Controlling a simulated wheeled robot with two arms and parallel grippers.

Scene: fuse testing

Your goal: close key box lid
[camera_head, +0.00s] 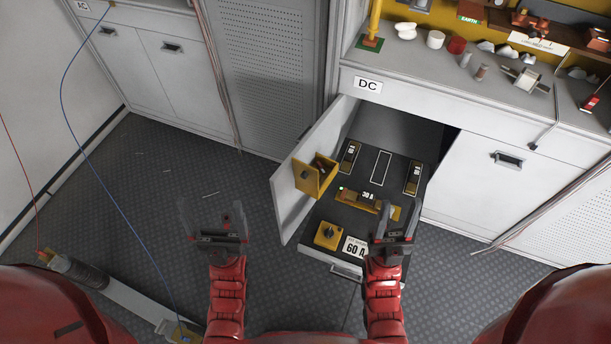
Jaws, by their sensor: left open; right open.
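A small yellow key box (313,181) is fixed to the inner face of the open white cabinet door (312,150), under the DC label. Its top looks open and its inside shows dark; I cannot make out the lid clearly. My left gripper (213,213) is open and empty, over the floor to the left of the door and below the box in the picture. My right gripper (394,220) is open, in front of the pulled-out drawer and to the right of the box. It hides part of the drawer front.
The drawer (381,168) carries black-and-yellow fuses, a yellow switch (328,235) and a "60" plate (354,247). The counter (455,83) above holds several small parts. A blue cable (102,178) hangs at left. Floor left of the door is mostly clear.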

